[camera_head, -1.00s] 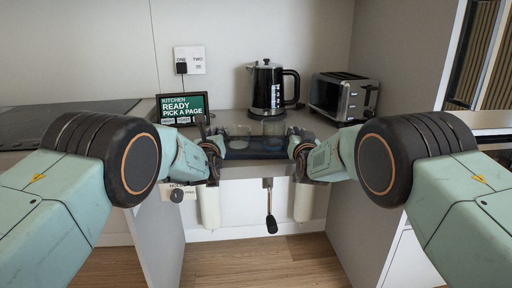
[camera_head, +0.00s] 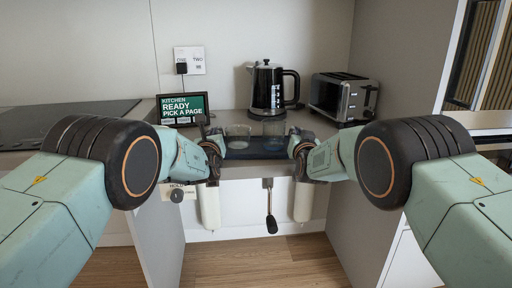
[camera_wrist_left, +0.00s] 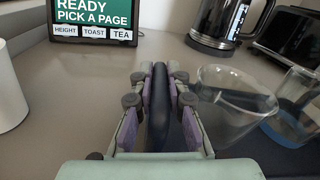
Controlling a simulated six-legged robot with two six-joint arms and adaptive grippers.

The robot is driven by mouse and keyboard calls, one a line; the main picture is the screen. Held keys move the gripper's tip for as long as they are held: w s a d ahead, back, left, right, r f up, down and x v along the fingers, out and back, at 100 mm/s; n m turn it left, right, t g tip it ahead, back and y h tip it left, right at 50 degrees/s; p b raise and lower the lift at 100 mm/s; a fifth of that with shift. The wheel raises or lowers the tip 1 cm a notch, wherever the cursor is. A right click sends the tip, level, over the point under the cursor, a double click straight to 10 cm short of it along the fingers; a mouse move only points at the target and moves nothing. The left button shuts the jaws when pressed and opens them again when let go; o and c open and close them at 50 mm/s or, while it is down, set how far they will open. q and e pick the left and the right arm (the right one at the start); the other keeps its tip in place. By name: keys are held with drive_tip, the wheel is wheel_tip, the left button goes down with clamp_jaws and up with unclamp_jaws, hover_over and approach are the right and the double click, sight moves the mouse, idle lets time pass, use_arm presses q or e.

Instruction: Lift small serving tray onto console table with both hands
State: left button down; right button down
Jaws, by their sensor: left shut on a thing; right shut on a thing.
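A small dark blue serving tray (camera_head: 257,155) is at the front of the pale counter (camera_head: 215,118), between my two grippers. Two clear glasses stand upright on it, a left glass (camera_head: 238,131) and a taller right glass (camera_head: 274,128). My left gripper (camera_head: 214,153) is shut on the tray's left end; the left wrist view shows its fingers (camera_wrist_left: 160,100) on either side of the dark rim. My right gripper (camera_head: 300,149) is shut on the tray's right end; its fingertips are partly hidden. I cannot tell whether the tray touches the counter. No separate console table is identifiable.
A black kettle (camera_head: 268,88) and a toaster (camera_head: 343,97) stand behind and to the right. A small screen (camera_head: 183,108) stands at the left. A crank handle (camera_head: 271,212) hangs below the counter's front. Side panels bound the alcove. Some counter behind the tray is clear.

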use_arm(q)
drive_tip(key=shift+r+p, duration=0.3)
drive_tip(key=shift+r, duration=0.05)
use_arm(e)
drive_tip(key=shift+w+r, duration=0.1)
drive_tip(key=shift+r, duration=0.2)
